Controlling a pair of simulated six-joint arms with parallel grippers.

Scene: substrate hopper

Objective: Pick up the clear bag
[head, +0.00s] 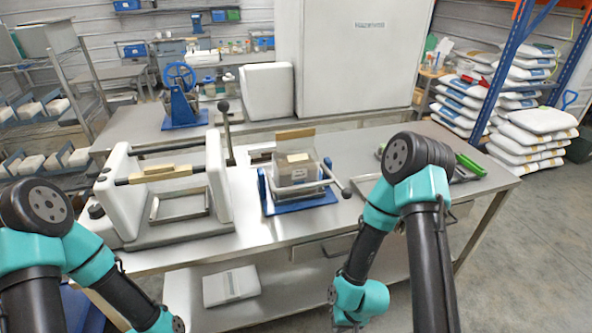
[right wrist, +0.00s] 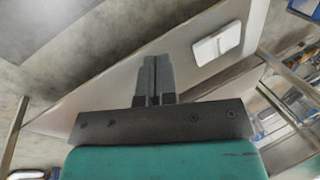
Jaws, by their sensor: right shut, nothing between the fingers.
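A greyish, see-through-looking bag (head: 297,170) with a pale label stands upright in a metal tray on a blue-based stand (head: 300,203) at the middle of the steel bench. I cannot tell for sure that it is the clear bag. A flat white packet (head: 231,285) lies on the lower shelf; a white flat item, probably the same packet, shows in the right wrist view (right wrist: 217,43). My right gripper (right wrist: 153,75) is shut and empty, apart from the packet. Its fingers are hidden in the head view. My left gripper is out of view.
A white sealer-like machine (head: 111,197) with a bar and frame stands on the bench at left. A lever (head: 338,183) juts from the blue stand. Green-handled tools (head: 470,164) lie at the right end. The bench front between stand and edge is clear.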

